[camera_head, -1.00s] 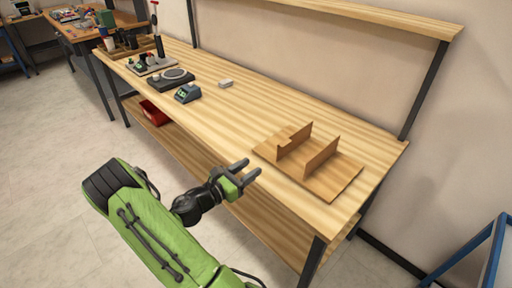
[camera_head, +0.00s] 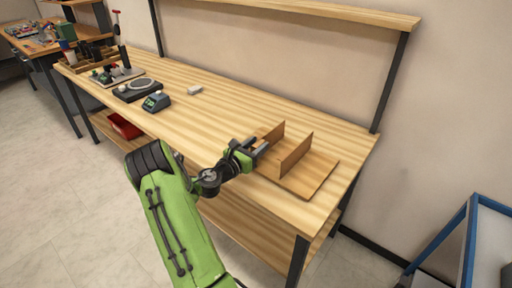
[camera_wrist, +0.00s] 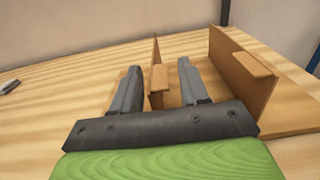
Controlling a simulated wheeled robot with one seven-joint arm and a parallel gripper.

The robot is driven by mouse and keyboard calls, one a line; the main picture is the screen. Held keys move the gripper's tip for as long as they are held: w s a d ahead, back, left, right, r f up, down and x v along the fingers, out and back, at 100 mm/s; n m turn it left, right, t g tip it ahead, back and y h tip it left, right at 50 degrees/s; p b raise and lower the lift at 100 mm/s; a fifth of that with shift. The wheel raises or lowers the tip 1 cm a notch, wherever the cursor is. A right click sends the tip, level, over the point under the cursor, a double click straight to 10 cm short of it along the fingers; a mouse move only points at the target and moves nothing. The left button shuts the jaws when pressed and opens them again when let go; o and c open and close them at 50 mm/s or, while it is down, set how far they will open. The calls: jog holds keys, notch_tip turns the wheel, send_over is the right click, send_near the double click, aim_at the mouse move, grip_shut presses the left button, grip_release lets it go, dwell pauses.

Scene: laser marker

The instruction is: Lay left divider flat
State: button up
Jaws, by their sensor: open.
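The left divider (camera_head: 273,131) is a thin brown upright panel on a brown base board (camera_head: 318,170) at the right end of the workbench. The right divider (camera_head: 293,152) stands upright on the same board. My gripper (camera_head: 259,147) is open at the left edge of the board, partly hiding the left divider. In the wrist view my gripper (camera_wrist: 158,67) has the left divider (camera_wrist: 156,57) between its two fingers, with visible gaps on both sides. The right divider (camera_wrist: 236,67) stands to the right of the right finger. The left divider's lower part is partly hidden.
The wooden workbench (camera_head: 225,117) is clear to the left of the board. A small white block (camera_head: 195,90), a green-grey device (camera_head: 156,102) and a dark round-topped scale (camera_head: 138,89) stand farther left. A shelf (camera_head: 300,14) runs above the back edge.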

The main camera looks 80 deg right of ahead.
grip_shut()
